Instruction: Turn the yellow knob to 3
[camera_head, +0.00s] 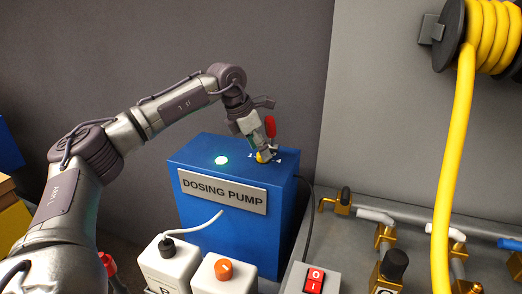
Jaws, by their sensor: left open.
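The yellow knob (262,156) is on the top face of the blue dosing pump box (232,228), near its right side. Small dial marks show beside the knob, but I cannot read its setting. My left gripper (265,149) is open, pointing down at the knob from above. Its fingers partly cover the knob, and I cannot tell whether they touch it. My right gripper is not in view.
White boxes, one with an orange knob (223,269), a red switch (315,280), and brass-valved pipes (384,238) stand in front. A yellow hose (455,170) hangs at right.

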